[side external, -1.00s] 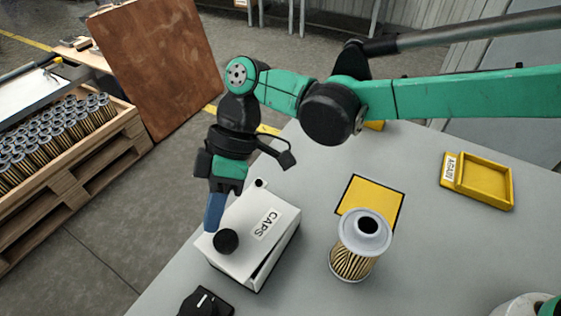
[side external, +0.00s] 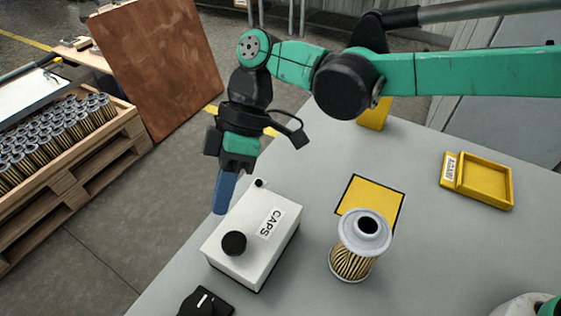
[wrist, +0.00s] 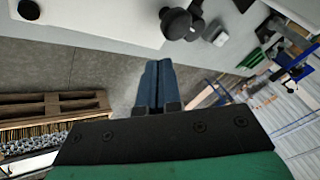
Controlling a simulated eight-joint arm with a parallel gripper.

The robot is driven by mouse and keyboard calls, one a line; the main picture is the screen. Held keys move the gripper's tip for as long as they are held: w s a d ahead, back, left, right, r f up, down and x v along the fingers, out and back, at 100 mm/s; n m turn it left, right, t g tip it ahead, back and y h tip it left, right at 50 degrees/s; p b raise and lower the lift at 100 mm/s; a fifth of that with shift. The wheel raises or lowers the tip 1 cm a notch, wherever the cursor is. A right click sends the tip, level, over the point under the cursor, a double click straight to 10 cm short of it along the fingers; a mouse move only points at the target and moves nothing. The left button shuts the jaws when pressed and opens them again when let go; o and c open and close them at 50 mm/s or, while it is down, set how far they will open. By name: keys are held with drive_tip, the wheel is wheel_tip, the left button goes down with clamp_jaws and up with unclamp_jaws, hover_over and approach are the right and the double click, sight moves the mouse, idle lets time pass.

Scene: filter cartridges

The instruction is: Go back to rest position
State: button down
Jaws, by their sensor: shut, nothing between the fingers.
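My gripper (side external: 225,192) is shut and empty, its blue fingers pointing down just behind the white box labelled CAPS (side external: 257,250). In the wrist view the two blue fingers of my gripper (wrist: 155,85) lie side by side with nothing between them. The box's lid is down, with a black knob (side external: 233,243) on top. The white box (wrist: 95,18) and its knob (wrist: 176,22) also show at the top of the wrist view.
A filter cartridge (side external: 355,258) stands upright by a yellow square (side external: 372,196) on the grey table. A yellow labelled tray (side external: 484,184) lies at the right. A black object (side external: 205,302) sits at the front edge. A crate of cartridges (side external: 95,165) stands at the left.

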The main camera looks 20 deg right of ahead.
drive_tip(key=w+d+r+m+t, duration=0.2)
drive_tip(key=d+r+m+t, duration=0.15)
drive_tip(key=d, duration=0.35)
drive_tip(key=w+d+r+m+t, duration=0.2)
drive_tip(key=d+r+m, duration=0.15)
drive_tip(key=d, duration=0.35)
drive_tip(key=s+d+f+m+t+h, duration=0.1)
drive_tip(key=d+m, duration=0.4)
drive_tip(key=d, duration=0.5)
drive_tip(key=s+d+f+m+t+h, duration=0.2)
drive_tip(key=s+d+m+t+h, duration=0.2)
drive_tip(key=d, duration=0.5)
drive_tip(key=shift+s+d+m+t, duration=0.35)
drive_tip(key=shift+s+m+t, duration=0.1)
drive_tip(key=shift+m+t, duration=0.25)
